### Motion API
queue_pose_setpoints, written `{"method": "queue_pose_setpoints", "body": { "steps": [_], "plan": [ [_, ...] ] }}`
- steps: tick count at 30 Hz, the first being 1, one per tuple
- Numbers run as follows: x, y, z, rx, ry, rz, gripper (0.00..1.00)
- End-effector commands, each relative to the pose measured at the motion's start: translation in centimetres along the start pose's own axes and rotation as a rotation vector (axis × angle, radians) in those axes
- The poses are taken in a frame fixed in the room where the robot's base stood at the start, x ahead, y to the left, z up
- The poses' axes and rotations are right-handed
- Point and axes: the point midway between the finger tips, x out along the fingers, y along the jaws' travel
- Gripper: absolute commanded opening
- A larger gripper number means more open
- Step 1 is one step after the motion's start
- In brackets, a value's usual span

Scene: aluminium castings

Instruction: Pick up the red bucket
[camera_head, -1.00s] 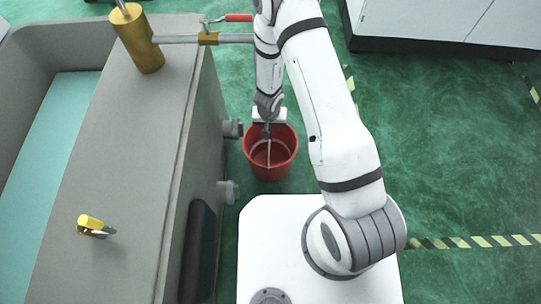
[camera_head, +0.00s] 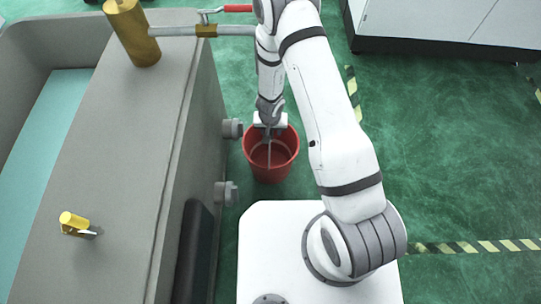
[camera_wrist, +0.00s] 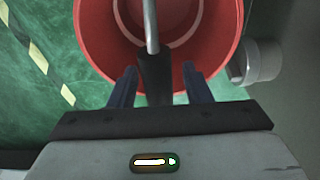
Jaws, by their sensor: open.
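The red bucket (camera_head: 271,171) stands upright on the green floor, beside the grey tank. In the wrist view its red wall and rim (camera_wrist: 95,45) fill the upper middle. A thin grey handle with a dark grip (camera_wrist: 154,75) runs across the bucket's opening. My gripper (camera_head: 267,135) points down over the far side of the bucket. In the wrist view my gripper (camera_wrist: 157,85) is open, with one finger on each side of the dark grip. I cannot tell whether the fingers touch it.
The grey tank (camera_head: 125,160) stands close on the left, with round fittings (camera_head: 226,193) sticking out toward the bucket. A brass valve (camera_head: 132,35) with a pipe and red lever is above. A white cabinet (camera_head: 450,20) is at the back right. Green floor (camera_head: 450,150) is clear on the right.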

Motion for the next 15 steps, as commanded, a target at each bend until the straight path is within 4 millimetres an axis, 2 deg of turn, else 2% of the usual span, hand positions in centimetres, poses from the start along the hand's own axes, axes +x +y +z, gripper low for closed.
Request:
{"method": "queue_pose_setpoints", "body": {
  "steps": [15],
  "plan": [
    [0.4,0.06,0.03,0.001,0.0,0.0,0.44]
  ]
}}
